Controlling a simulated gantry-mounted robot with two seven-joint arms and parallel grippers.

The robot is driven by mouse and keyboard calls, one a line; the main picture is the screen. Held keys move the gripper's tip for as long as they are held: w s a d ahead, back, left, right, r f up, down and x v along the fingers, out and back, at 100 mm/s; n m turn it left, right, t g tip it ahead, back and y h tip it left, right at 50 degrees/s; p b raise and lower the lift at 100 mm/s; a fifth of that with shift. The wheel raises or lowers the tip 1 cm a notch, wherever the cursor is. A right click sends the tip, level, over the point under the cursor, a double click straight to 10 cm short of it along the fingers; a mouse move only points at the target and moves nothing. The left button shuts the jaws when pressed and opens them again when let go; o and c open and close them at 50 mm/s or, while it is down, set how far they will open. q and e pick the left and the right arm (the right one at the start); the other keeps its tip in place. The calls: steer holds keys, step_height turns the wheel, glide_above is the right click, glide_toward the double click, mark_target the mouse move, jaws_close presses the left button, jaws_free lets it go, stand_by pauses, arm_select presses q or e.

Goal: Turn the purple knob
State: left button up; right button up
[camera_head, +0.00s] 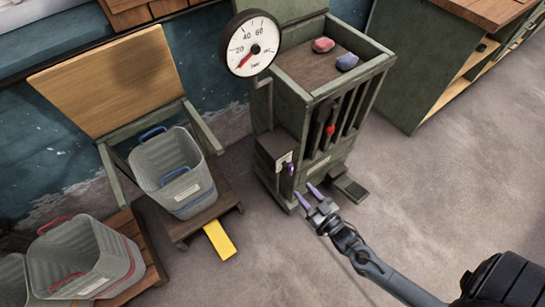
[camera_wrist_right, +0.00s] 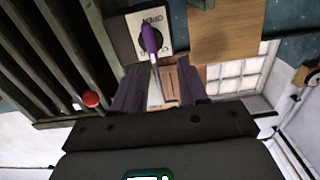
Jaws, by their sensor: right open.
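The purple knob (camera_head: 290,168) is on a small box at the lower left front of the green cabinet (camera_head: 266,110). In the right wrist view the purple knob (camera_wrist_right: 151,38) stands on a dark round base over a pale plate lettered "OPEN". My right gripper (camera_head: 308,195) is just in front of the knob, a little lower in the head view, with its purple-tipped fingers apart. In the right wrist view the open fingers (camera_wrist_right: 158,78) straddle the line to the knob, with nothing seen between them. My left gripper is not in view.
A red-knobbed lever (camera_head: 330,130) sits in the slotted front, right of the knob. A dial gauge (camera_head: 249,44) stands above. A grey bin (camera_head: 172,165) on a wooden stand is to the left. Open floor (camera_head: 440,170) lies to the right.

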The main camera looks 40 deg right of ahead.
mark_target(292, 168)
steer(key=w, duration=0.3)
steer(key=w+d+r+b, duration=0.1)
steer(key=w, duration=0.3)
steer(key=w+r+b, duration=0.1)
steer(key=w, duration=0.2)
steer(key=shift+w+d+r, duration=0.2)
steer(key=shift+w, duration=0.05)
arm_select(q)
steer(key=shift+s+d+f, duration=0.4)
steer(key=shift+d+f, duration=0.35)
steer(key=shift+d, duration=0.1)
